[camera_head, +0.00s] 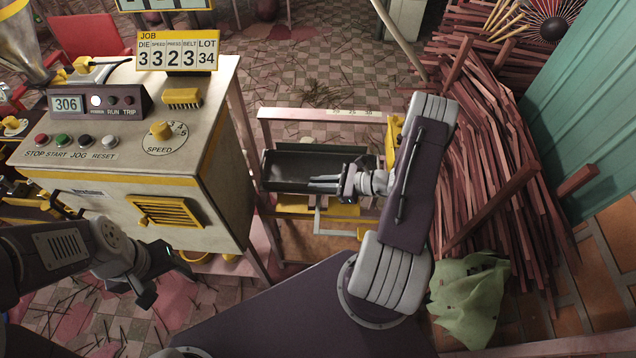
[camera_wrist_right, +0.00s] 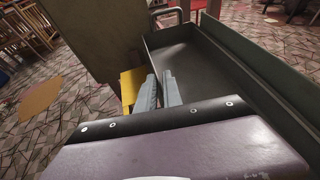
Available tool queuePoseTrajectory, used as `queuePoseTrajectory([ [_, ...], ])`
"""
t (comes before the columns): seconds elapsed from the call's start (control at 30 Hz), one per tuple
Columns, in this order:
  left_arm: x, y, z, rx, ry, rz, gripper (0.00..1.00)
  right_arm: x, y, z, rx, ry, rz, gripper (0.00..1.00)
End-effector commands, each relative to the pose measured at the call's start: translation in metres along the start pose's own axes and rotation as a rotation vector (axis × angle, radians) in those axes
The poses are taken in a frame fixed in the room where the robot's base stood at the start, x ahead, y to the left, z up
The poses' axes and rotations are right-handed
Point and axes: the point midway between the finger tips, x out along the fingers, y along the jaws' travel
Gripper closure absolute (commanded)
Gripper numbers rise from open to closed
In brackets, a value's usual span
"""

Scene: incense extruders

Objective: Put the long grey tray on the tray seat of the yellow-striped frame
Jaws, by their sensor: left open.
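The long grey tray (camera_head: 285,165) is dark and open-topped, and in the head view it lies across the middle of the yellow-striped frame (camera_head: 290,114). In the right wrist view the tray (camera_wrist_right: 208,58) runs away from me, up and to the left. My right gripper (camera_head: 325,183) is at the tray's near long side. Its two fingers (camera_wrist_right: 160,92) are close together on the tray's near wall, which appears pinched between them. The yellow seat part (camera_head: 318,207) shows just below the tray; whether they touch I cannot tell. My left gripper (camera_head: 163,275) is open and empty, low before the machine.
A cream control machine (camera_head: 210,130) stands left of the frame. A pile of reddish sticks (camera_head: 490,170) fills the right side. A green cloth (camera_head: 470,295) lies at lower right. My right arm hides the frame's right end.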

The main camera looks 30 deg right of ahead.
Motion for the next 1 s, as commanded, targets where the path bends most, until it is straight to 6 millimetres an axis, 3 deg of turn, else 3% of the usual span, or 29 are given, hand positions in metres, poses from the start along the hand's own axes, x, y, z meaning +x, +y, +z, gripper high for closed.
queuePoseTrajectory([
  [0.03,0.0,0.0,0.0,0.0,0.0,0.0,0.36,0.0,0.0,-0.001,0.0,0.0,0.0,0.79],
  [0.1,0.0,0.0,0.0,0.0,0.0,0.0,0.36,0.0,0.0,0.0,0.0,0.0,0.0,0.68],
  [0.4,-0.004,0.0,0.0,0.0,0.0,0.0,0.36,-0.002,0.0,0.004,0.0,0.0,0.0,0.68],
  [0.73,-0.003,0.0,0.0,0.0,0.0,0.0,0.36,-0.062,-0.001,0.002,-0.001,0.0,-0.004,0.68],
  [1.0,-0.003,0.0,0.0,0.0,0.0,0.0,0.36,-0.075,0.001,0.003,-0.006,0.004,0.01,0.68],
])
